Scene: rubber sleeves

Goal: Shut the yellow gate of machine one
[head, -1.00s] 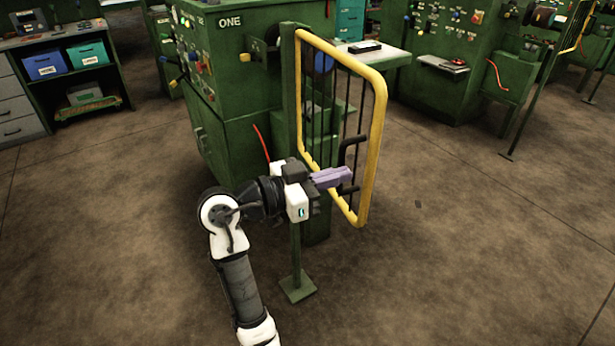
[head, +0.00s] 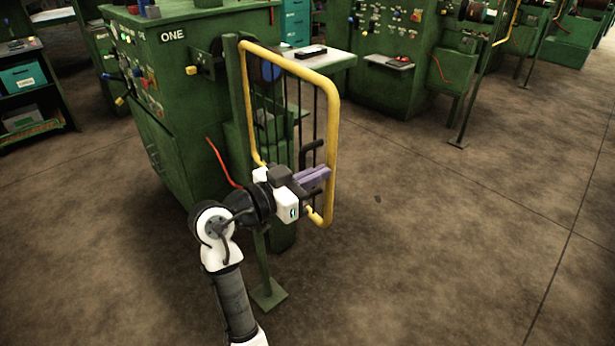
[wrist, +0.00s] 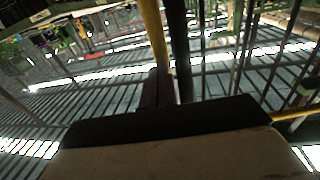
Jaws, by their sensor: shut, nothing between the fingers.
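The yellow gate (head: 333,130) of machine one hangs on a green post (head: 236,100) and stands swung out from the machine. It has a yellow tube frame, dark upright bars and a black handle (head: 313,146) near its free edge. The green machine (head: 190,70) carries the label ONE. My gripper (head: 322,175) has purple fingers, shut and empty, at the lower part of the gate beside the handle. I cannot tell whether they touch it. In the wrist view, a yellow tube (wrist: 155,38) and a dark bar rise just beyond my gripper.
A red hose (head: 222,163) hangs at the machine's side. The green post's foot (head: 268,293) stands on the floor close to my arm. Another green machine (head: 400,60) stands behind. The brown floor (head: 450,240) on the right is clear.

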